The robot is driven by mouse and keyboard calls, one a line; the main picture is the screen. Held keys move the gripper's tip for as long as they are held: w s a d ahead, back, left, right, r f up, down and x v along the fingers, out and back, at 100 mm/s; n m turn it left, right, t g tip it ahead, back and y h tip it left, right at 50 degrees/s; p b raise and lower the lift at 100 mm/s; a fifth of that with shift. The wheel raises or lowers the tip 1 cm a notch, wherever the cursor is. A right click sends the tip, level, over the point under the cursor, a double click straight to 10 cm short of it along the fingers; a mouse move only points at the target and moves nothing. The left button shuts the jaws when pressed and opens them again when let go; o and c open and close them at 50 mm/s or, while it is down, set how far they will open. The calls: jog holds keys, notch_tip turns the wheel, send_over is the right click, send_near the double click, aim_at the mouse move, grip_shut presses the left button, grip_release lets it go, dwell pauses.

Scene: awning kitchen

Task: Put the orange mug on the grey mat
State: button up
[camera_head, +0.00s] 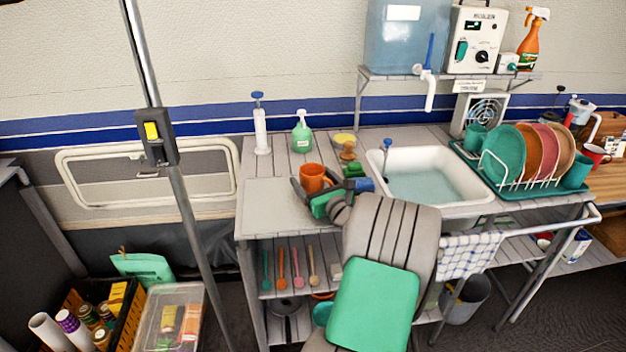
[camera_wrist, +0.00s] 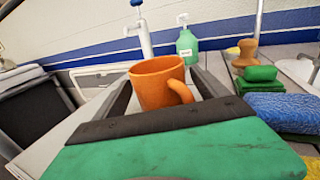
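The orange mug (camera_head: 312,178) is upright between the fingers of my gripper (camera_head: 315,186). In the wrist view the mug (camera_wrist: 158,84) has a dark finger close against each side, and its handle points toward the camera and to the right. My gripper (camera_wrist: 163,88) appears shut on the mug. The grey mat (camera_head: 265,205) lies flat on the left end of the slatted counter, with nothing on its visible part. The mug shows by the mat's right edge. My gripper hides the mug's base, so I cannot tell whether it touches anything below.
A green soap bottle (camera_head: 302,132) and a white dispenser (camera_head: 261,130) stand behind the mat. A wooden-handled brush (camera_head: 348,151), green blocks and a blue sponge (camera_wrist: 281,108) are right of the mug. The sink (camera_head: 427,175) and dish rack (camera_head: 522,185) are farther right.

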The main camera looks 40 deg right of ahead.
jog(key=shift+r, duration=0.15)
jog(key=v, duration=1.1)
jog(key=shift+s, duration=0.25)
jog(key=shift+s+a, duration=0.2)
jog(key=shift+s, duration=0.05)
